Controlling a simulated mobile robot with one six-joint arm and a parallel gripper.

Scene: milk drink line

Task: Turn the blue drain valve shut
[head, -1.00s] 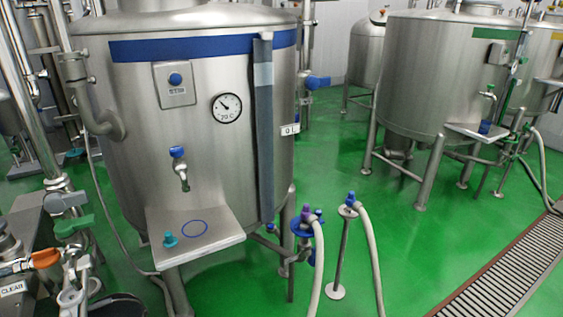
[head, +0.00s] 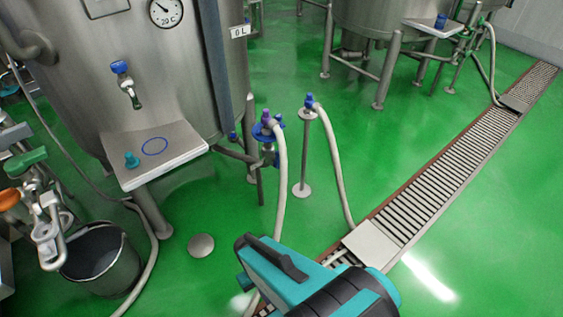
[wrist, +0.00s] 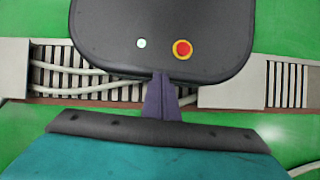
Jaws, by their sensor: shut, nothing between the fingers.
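Several blue fittings are at the blue-banded tank (head: 190,90) in the head view. My gripper (wrist: 161,76) is shut and empty in the wrist view, over the floor grating. In the head view my teal wrist is below the tank, away from these fittings.
A hose stand (head: 304,155) with a blue-topped hose end is right of the tank. Pale hoses run down to the floor drain grating (head: 440,170). A tank shelf (head: 170,165) juts forward, and a dark bucket (head: 100,262) stands at lower left. Green floor at right is open.

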